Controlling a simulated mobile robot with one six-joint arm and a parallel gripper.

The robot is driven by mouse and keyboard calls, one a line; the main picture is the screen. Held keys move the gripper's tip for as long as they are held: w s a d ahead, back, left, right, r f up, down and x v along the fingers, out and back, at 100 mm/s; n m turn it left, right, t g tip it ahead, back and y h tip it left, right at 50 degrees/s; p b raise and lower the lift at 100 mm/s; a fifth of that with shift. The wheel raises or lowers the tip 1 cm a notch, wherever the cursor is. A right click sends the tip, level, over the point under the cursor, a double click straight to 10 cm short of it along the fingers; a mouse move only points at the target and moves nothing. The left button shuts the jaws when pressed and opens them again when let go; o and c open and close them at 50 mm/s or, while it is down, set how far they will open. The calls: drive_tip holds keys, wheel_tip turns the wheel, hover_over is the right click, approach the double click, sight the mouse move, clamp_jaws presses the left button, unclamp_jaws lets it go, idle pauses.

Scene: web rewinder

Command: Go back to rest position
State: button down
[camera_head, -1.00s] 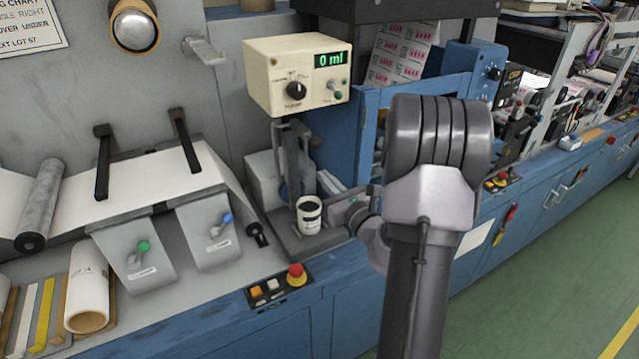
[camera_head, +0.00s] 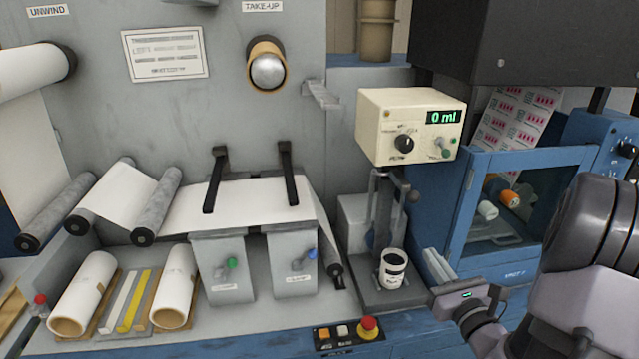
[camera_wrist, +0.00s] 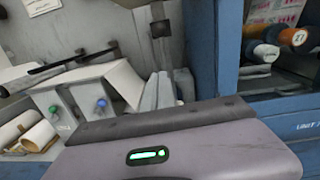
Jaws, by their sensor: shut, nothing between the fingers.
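My gripper (camera_head: 440,290) is at the lower right of the head view, at the end of my bent arm. It is just right of a white labelled cup (camera_head: 394,277) with dark contents, and I see no contact between them. The cup stands upright on the base of the dispenser, below a cream control box (camera_head: 408,128) reading 0 ml. In the wrist view, my gripper (camera_wrist: 155,122) fills the lower part, with a green light on its housing. Its jaws are shut and empty.
A blue cabinet with a clear door (camera_head: 515,205) stands behind my arm. A red stop button (camera_head: 369,324) sits on the front edge. Grey bins (camera_head: 222,268) and paper rolls (camera_head: 175,285) lie left.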

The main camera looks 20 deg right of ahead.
drive_tip(key=w+a+r+n+g+y+b, duration=0.1)
drive_tip(key=a+r+n+g+y, duration=0.1)
drive_tip(key=a+n+y, duration=0.65)
drive_tip(key=w+a+r+n+g+y+b, duration=0.15)
drive_tip(key=a+n+y, duration=0.25)
drive_tip(key=a, duration=1)
drive_tip(key=s+a+f+n+g+y, duration=0.1)
drive_tip(key=s+a+n+g, duration=0.35)
drive_tip(key=a, duration=0.25)
drive_tip(key=s+a+f+n+g, duration=0.2)
drive_tip(key=s+a+n+g, duration=0.25)
drive_tip(key=a, duration=0.25)
drive_tip(key=s+d+n+h+b, duration=0.2)
drive_tip(key=s+n+h, duration=0.5)
drive_tip(key=n, duration=0.4)
drive_tip(key=shift+s+d+n+h, duration=0.2)
drive_tip(key=shift+d+n+h, duration=0.15)
drive_tip(key=shift+h, duration=0.1)
